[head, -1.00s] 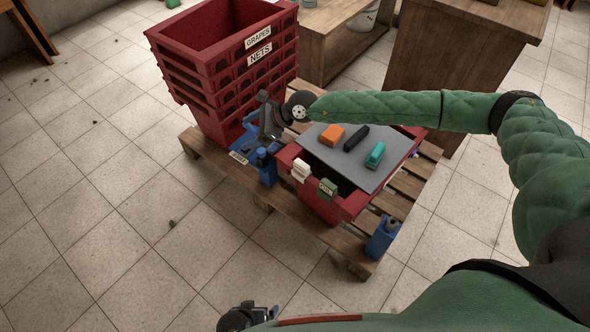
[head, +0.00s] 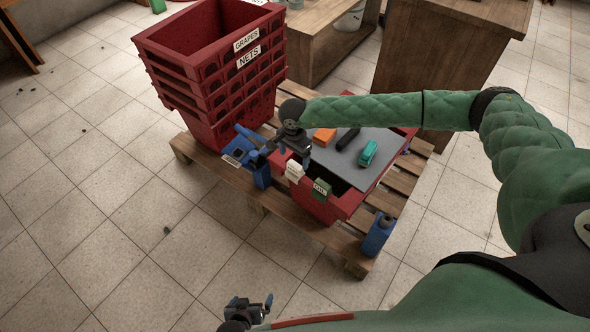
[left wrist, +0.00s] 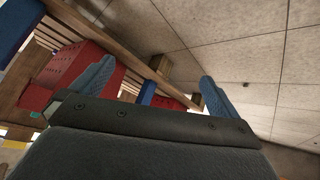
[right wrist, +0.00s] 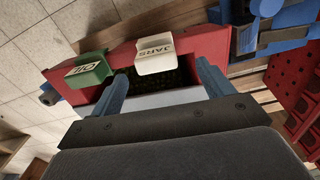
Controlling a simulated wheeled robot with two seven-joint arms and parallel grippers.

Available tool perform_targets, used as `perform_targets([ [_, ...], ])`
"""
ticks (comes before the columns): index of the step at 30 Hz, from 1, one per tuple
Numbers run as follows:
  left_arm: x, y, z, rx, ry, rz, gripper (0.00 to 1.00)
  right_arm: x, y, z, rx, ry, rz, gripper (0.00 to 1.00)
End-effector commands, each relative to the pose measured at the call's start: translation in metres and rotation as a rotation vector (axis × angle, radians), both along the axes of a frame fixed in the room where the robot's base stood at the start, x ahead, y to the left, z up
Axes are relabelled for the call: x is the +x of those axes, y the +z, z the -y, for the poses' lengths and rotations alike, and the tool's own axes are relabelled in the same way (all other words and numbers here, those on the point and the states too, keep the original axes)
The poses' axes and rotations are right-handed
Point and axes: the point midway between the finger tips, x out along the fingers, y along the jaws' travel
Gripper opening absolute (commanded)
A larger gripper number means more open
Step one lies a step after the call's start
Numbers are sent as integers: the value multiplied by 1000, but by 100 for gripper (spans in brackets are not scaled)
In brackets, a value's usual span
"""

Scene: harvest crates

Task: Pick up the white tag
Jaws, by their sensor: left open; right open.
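The white tag (head: 294,172) hangs on the front rim of the low red crate (head: 345,207), left of a green tag (head: 321,188). In the right wrist view the white tag (right wrist: 155,57) reads "JARS" and the green tag (right wrist: 90,70) reads "OIL".
A grey board (head: 345,170) on the low crate bears an orange block (head: 324,136), a black item (head: 347,139) and a teal block (head: 368,153). Stacked red crates (head: 215,85) stand behind left.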

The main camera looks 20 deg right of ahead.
Motion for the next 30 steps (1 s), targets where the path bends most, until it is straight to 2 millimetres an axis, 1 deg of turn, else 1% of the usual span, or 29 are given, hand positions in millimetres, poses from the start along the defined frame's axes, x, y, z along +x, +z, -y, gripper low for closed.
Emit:
perform_targets([
  [1, 0, 2, 0, 0, 0, -1, 100, 0, -5, 0, -1, -1, -2, 80],
  [8, 2, 10, 1, 1, -3, -9, 100, -1, -19, 3, 1, -2, -1, 80],
  [12, 4, 23, 1, 2, -7, -18, 100, -3, -37, 7, 0, -2, 0, 80],
  [16, 5, 29, 1, 2, -9, -23, 100, -3, -55, 6, 2, -2, 0, 80],
  [19, 5, 31, 2, 2, -10, -25, 100, -2, -60, 7, 3, -2, 1, 80],
  [24, 4, 31, 2, 2, -11, -28, 100, -2, -60, 7, 3, -2, 1, 80],
  [25, 4, 30, 2, 3, -11, -29, 100, -2, -60, 7, 3, -2, 1, 78],
  [29, 4, 29, 2, 3, -11, -29, 100, -2, -60, 7, 3, -2, 1, 52],
  [30, 4, 29, 2, 3, -11, -29, 100, -2, -60, 7, 3, -2, 1, 45],
])
